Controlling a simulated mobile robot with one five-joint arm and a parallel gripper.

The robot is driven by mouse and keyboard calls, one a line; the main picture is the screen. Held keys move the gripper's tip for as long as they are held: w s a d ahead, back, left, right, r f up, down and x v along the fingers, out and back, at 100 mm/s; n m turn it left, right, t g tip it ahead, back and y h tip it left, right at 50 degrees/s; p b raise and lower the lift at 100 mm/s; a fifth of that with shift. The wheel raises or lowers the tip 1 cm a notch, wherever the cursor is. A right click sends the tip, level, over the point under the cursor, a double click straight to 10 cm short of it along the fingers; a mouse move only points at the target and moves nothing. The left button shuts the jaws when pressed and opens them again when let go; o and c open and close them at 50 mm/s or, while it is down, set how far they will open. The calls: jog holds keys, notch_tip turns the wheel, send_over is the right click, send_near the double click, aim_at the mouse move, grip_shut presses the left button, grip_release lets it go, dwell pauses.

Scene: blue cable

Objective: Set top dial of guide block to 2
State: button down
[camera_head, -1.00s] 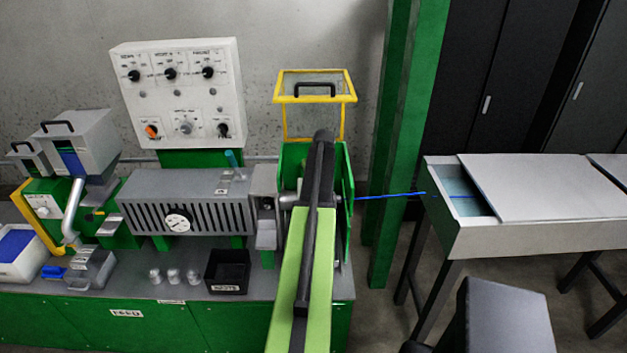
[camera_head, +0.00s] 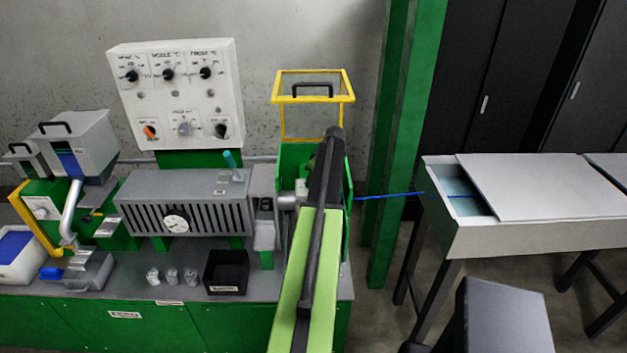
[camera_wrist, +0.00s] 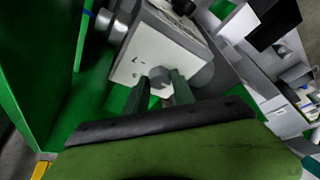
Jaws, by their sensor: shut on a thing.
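The guide block (camera_wrist: 150,48) shows in the wrist view as a tilted block with a pale face bearing small dark marks, too blurred to read surely. A grey dial (camera_wrist: 157,76) stands on that face. My gripper (camera_wrist: 160,84) has its two fingers on either side of the dial and is shut on it. The dial's pointer and setting cannot be made out. In the head view my arm covers the gripper and most of the block inside the green housing (camera_head: 348,225).
A yellow-framed guard (camera_head: 313,99) stands raised above the housing. A blue cable (camera_head: 388,196) runs right to a grey trough (camera_head: 520,238). A grey slotted barrel (camera_head: 190,210) lies left of my arm, below a white control panel (camera_head: 178,100).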

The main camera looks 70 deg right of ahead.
jog(key=shift+a, duration=0.1)
jog(key=c, duration=1.1)
grip_release()
jog(key=shift+w, duration=0.1)
jog(key=shift+o, duration=0.2)
jog(key=p+v, duration=0.7)
jog(key=shift+s+r, duration=0.2)
jog(key=shift+w, duration=0.1)
